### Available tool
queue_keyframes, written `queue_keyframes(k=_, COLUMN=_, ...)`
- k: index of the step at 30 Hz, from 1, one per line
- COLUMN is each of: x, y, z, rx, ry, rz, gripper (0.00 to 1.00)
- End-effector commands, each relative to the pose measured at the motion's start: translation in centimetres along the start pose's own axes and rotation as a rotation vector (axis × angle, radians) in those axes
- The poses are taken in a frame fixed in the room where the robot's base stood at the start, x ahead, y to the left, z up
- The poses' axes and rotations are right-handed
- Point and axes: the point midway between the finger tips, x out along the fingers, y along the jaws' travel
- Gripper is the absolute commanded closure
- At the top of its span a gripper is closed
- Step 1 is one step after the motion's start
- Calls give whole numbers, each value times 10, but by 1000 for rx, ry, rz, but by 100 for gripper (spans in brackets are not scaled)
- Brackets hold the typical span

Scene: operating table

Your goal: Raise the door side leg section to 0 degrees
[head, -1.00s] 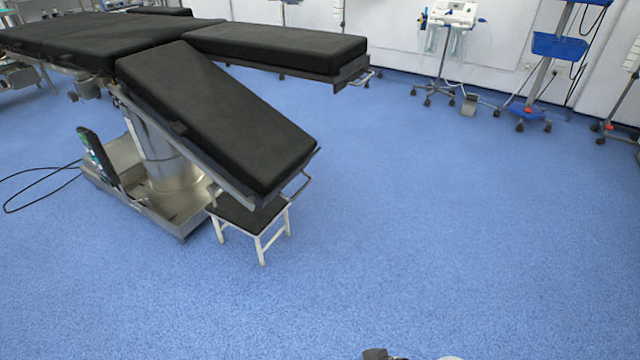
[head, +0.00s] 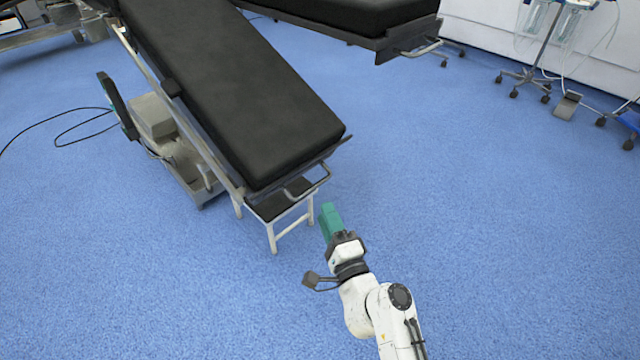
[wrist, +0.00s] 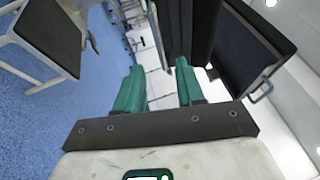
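The lowered leg section (head: 235,90) is a long black pad sloping down toward me, its low end above a small stool. A metal bar handle (head: 308,186) sticks out from that end. The other leg section (head: 350,15) stays level behind it, to the right. My gripper (head: 328,215), with green fingers, is just right of and below the bar handle in the head view, with no visible contact. In the wrist view its two fingers (wrist: 160,80) are apart with nothing held between them. Black padding shows beyond them.
The small stool (head: 275,207) with white legs stands under the low pad end, and shows at left in the wrist view (wrist: 48,35). The table base (head: 185,165) and a black cable lie left. Wheeled stands (head: 530,75) are far right. Blue floor around me is clear.

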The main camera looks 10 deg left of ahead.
Motion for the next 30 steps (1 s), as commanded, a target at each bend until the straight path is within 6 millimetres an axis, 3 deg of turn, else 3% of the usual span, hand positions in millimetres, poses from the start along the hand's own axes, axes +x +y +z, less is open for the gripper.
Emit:
queue_keyframes(k=9, x=58, y=0, z=0, rx=-2, ry=-1, rz=-3, gripper=62)
queue_keyframes(k=15, x=81, y=0, z=0, rx=-1, ry=-2, rz=-1, gripper=62)
queue_keyframes(k=28, x=90, y=0, z=0, rx=-3, ry=-2, rz=0, gripper=62)
queue_keyframes(k=30, x=90, y=0, z=0, rx=-3, ry=-2, rz=0, gripper=68)
